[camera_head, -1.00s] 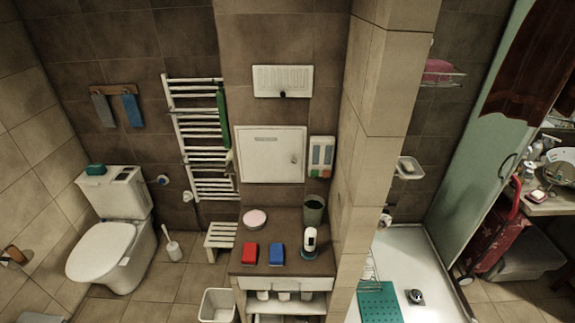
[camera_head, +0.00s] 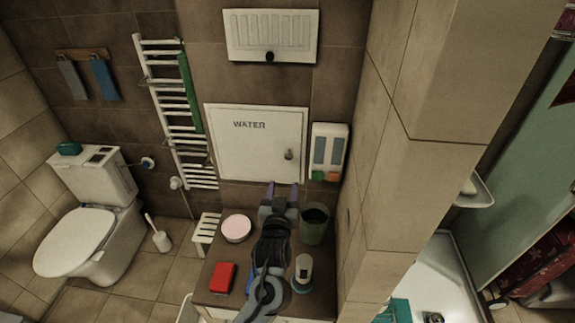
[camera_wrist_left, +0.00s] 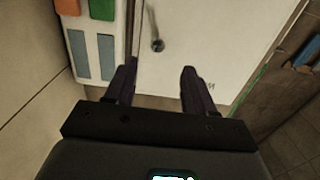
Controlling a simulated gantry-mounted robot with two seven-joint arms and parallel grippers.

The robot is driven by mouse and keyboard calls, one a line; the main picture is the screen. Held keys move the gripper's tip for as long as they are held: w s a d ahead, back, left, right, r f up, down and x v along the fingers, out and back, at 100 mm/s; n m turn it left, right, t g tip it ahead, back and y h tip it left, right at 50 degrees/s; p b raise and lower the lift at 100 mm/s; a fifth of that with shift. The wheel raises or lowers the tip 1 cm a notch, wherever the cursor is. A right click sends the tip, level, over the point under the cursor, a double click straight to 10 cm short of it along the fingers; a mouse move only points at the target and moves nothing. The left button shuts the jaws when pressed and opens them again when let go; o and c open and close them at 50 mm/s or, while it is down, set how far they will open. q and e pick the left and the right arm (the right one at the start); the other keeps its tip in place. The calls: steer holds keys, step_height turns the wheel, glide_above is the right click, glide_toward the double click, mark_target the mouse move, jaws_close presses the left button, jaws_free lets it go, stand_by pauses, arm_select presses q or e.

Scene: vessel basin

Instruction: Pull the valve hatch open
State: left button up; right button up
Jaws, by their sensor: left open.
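The white valve hatch (camera_head: 255,150), marked WATER, is closed flat in the wall. Its small metal handle (camera_head: 289,155) sits near the right edge of the door. The handle also shows in the left wrist view (camera_wrist_left: 157,45), ahead of the fingers and a little left of the middle between them. My left gripper (camera_head: 282,190) is open and empty, in front of the lower right part of the hatch and below the handle. It also shows in the left wrist view (camera_wrist_left: 158,75), fingers spread and apart from the handle. My right gripper is not in view.
A white dispenser (camera_head: 329,150) hangs right of the hatch. Below are a dark green cup (camera_head: 315,223), a pink round dish (camera_head: 236,228), a red box (camera_head: 223,278) and a white-topped bottle (camera_head: 303,268) on the counter. A vent panel (camera_head: 270,36) is above; a tiled pillar (camera_head: 405,180) stands right.

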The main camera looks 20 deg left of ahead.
mark_target(288, 158)
arm_select(q)
steer(key=x, duration=0.3)
steer(key=r+x, duration=0.1)
steer(key=x, duration=0.2)
steer(key=p+x, duration=0.1)
steer(key=x, duration=0.3)
steer(key=shift+d+r, duration=0.15)
steer(key=shift+r, duration=0.05)
steer(key=shift+w, duration=0.7)
steer(key=shift+c, duration=0.3)
jaws_close()
